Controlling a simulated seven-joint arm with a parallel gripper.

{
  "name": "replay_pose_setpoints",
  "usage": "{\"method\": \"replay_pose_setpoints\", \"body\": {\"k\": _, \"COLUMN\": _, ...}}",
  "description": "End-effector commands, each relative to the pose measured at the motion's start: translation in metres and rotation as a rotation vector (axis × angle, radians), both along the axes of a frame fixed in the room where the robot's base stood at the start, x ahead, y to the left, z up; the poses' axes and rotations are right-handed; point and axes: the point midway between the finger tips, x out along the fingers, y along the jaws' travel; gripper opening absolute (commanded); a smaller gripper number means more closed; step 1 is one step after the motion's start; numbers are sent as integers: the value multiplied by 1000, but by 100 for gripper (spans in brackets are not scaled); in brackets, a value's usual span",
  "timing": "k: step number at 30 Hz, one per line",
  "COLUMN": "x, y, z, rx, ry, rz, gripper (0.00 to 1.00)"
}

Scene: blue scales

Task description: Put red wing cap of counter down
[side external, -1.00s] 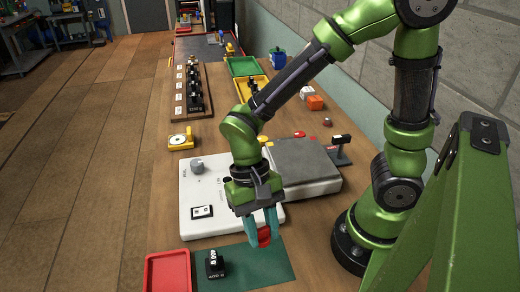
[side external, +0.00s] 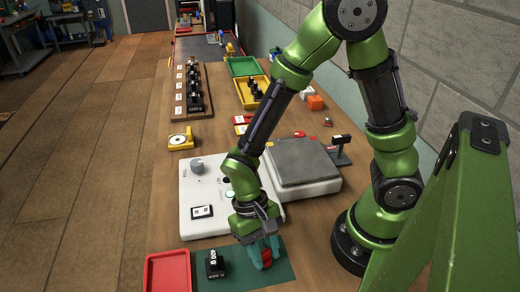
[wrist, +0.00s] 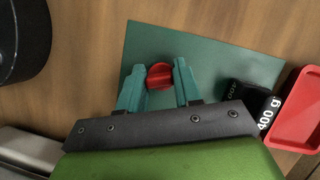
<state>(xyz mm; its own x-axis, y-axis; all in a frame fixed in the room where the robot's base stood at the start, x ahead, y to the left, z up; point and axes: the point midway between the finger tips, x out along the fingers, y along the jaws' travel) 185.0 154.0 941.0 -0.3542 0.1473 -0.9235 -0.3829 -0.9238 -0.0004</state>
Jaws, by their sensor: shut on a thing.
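The red wing cap (wrist: 160,75) is between the teal fingers of my gripper (wrist: 158,84) in the wrist view. In the side view my gripper (side external: 262,252) points down over the green mat (side external: 240,280), with the red cap (side external: 266,257) in its fingers. The gripper is shut on the cap. The cap is low over the mat's upper right part; I cannot tell whether it touches the mat. The mat also shows in the wrist view (wrist: 215,55).
A black 400 g weight (side external: 214,264) stands on the mat to the left of my gripper. A red tray (side external: 167,273) lies left of it. Bare mat lies right of the weight.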

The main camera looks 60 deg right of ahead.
Motion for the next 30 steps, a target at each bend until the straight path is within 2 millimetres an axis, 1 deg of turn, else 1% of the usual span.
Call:
{"method": "replay_pose_setpoints", "body": {"k": 4, "x": 0, "y": 0, "z": -3, "rx": -1, "ry": 1, "rz": -1, "gripper": 6}}
{"method": "replay_pose_setpoints", "body": {"k": 5, "x": 0, "y": 0, "z": -3, "rx": 0, "ry": 0, "rz": 0, "gripper": 38}}
{"method": "replay_pose_setpoints", "body": {"k": 9, "x": 0, "y": 0, "z": -2, "rx": 0, "ry": 0, "rz": 0, "gripper": 59}}
{"method": "replay_pose_setpoints", "body": {"k": 17, "x": 0, "y": 0, "z": -2, "rx": 0, "ry": 0, "rz": 0, "gripper": 59}}
{"method": "replay_pose_setpoints", "body": {"k": 20, "x": 1, "y": 0, "z": 2, "rx": 1, "ry": -3, "rz": -1, "gripper": 59}}
{"method": "replay_pose_setpoints", "body": {"k": 23, "x": 7, "y": -1, "z": 14, "rx": 3, "ry": -5, "rz": -2, "gripper": 59}}
{"method": "replay_pose_setpoints", "body": {"k": 30, "x": 25, "y": -9, "z": 62, "rx": 2, "ry": -7, "rz": -3, "gripper": 59}}
